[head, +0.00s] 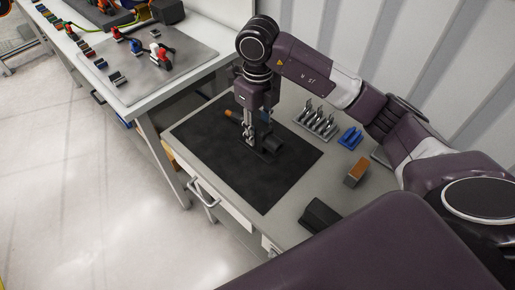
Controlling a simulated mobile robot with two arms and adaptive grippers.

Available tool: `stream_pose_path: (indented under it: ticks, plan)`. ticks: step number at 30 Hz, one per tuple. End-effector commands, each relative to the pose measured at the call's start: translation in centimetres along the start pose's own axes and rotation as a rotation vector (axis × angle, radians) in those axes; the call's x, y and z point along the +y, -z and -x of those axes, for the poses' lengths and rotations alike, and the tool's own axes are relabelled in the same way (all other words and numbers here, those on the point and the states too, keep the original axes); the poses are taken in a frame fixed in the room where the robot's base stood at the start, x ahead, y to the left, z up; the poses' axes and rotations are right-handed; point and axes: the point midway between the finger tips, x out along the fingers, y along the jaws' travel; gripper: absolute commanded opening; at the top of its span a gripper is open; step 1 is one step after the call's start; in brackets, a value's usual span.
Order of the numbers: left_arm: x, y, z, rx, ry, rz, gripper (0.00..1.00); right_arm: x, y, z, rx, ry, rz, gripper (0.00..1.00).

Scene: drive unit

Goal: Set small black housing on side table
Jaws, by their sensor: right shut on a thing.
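My right gripper (255,138) points down over the black mat (245,175) on the side table (325,172). It is shut on a small black housing (270,145), which is low at the mat; I cannot tell whether it touches the mat. The fingers hide part of the housing. Its dark colour blends with the mat. My left gripper is not in view.
An orange-tipped tool (233,114) lies beside the gripper. A rack of metal parts (316,122), a blue holder (350,137), an orange-brown block (356,173) and a black block (319,215) stand right of the mat. The mat's front part is clear.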

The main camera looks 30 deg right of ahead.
Motion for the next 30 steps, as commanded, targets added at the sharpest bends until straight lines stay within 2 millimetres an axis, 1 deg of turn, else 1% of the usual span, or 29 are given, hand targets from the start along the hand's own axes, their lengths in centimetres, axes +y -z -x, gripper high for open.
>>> stream_pose_path:
  ticks: [1, 4, 6, 11, 18, 21, 30]
  plan:
    - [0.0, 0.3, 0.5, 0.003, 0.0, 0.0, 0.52, 0.0, 0.1, -0.8, 0.002, -0.001, 0.0, 0.02]
    - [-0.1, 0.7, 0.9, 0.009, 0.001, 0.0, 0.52, 0.0, 0.0, -2.6, 0.0, -0.001, -0.001, 0.02]
    - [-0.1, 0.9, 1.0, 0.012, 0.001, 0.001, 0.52, 0.0, 0.0, -3.5, -0.002, 0.0, 0.001, 0.02]
    - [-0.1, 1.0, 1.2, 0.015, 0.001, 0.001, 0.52, 0.0, -0.1, -4.6, -0.002, -0.001, 0.0, 0.02]
    - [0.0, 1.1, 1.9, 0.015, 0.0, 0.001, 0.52, 0.0, -0.1, -7.8, -0.002, -0.002, 0.0, 0.02]
    - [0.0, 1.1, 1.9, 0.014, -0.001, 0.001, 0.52, 0.0, -0.1, -8.5, -0.004, 0.0, 0.001, 0.02]
    - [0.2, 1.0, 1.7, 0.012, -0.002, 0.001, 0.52, 0.0, -0.1, -8.8, -0.005, 0.001, 0.001, 0.02]
